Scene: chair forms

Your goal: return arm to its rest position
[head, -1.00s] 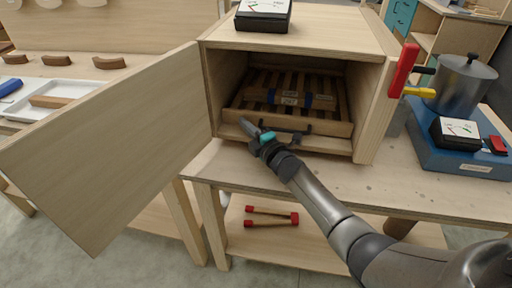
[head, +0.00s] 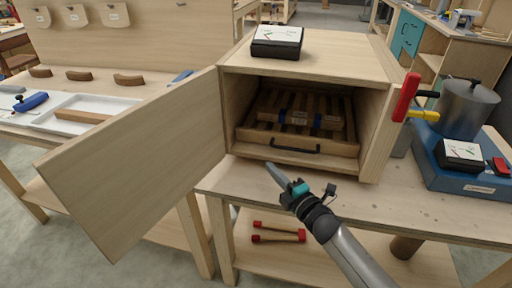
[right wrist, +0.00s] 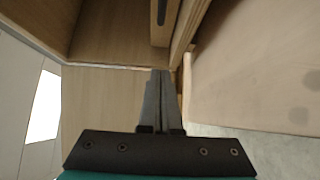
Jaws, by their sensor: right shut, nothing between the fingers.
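My right gripper (head: 277,177) is shut and empty. It is in front of the open wooden cabinet (head: 243,161), apart from it, below and left of the black handle on the slatted wooden tray (head: 255,139) inside. In the right wrist view the closed fingers (right wrist: 160,80) point toward the wooden cabinet and its door, with nothing between them. The cabinet door (head: 140,165) stands wide open to the left. My left gripper is not in view.
A black box with a dial (head: 277,42) sits on the cabinet. A red clamp handle (head: 406,97) juts out at its right. A metal pot (head: 466,108) and a blue base (head: 440,177) stand on the right. Red-ended wooden pieces (head: 278,232) lie on the lower shelf.

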